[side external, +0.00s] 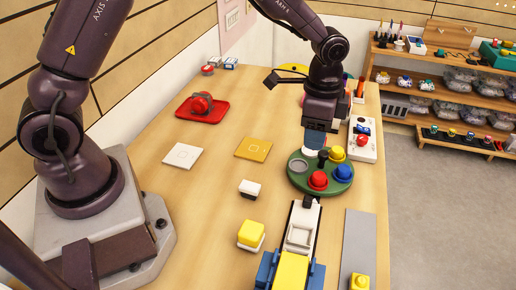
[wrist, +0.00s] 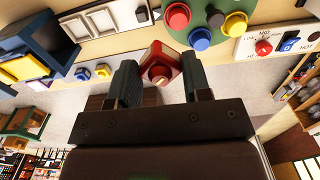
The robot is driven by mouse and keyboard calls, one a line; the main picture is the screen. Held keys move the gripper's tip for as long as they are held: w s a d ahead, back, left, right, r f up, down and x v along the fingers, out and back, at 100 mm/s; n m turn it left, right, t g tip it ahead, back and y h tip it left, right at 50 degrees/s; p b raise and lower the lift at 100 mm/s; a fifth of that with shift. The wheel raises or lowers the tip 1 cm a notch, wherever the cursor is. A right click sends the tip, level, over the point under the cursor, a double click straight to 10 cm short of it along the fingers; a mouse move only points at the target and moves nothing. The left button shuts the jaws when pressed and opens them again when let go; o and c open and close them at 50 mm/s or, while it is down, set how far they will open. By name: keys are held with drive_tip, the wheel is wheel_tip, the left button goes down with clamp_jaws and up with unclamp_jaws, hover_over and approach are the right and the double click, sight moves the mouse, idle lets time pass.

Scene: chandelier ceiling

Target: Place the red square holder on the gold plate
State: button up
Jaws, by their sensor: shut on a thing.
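The red square holder (wrist: 160,66) shows in the wrist view between my gripper's two fingers, with a pale round part in its middle. My gripper (wrist: 160,80) is shut on it. In the side view my gripper (side external: 315,142) points down over the back of the green round board, and I cannot make out the holder there. The gold plate (side external: 253,148) lies flat and bare on the table, left of my gripper. The gold plate is not clear in the wrist view.
The green round board (side external: 299,187) carries red, yellow and blue knobs. A white plate (side external: 183,155) lies left of the gold one. A red tray (side external: 213,114) sits farther back. A white control box (side external: 364,151) stands right. A white-and-black block (side external: 250,188) sits in front.

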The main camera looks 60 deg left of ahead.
drive_tip(key=s+a+n, duration=0.2)
drive_tip(key=s+a, duration=0.1)
drive_tip(key=a, duration=0.4)
drive_tip(key=s+a+n, duration=0.2)
drive_tip(key=s+a, duration=0.2)
drive_tip(key=a, duration=0.2)
drive_tip(key=s+a+n, duration=0.1)
drive_tip(key=s+a, duration=0.3)
drive_tip(key=s, duration=0.1)
hover_over(254, 148)
drive_tip(key=s, duration=0.1)
drive_tip(key=f, duration=1.1)
drive_tip(key=shift+s+d, duration=0.15)
drive_tip(key=shift+d, duration=0.05)
drive_tip(key=shift+w+a+f, duration=0.15)
drive_tip(key=shift+w+f, duration=0.25)
drive_tip(key=shift+f, duration=0.1)
drive_tip(key=shift+w+f, duration=0.15)
drive_tip(key=shift+f, duration=1.55)
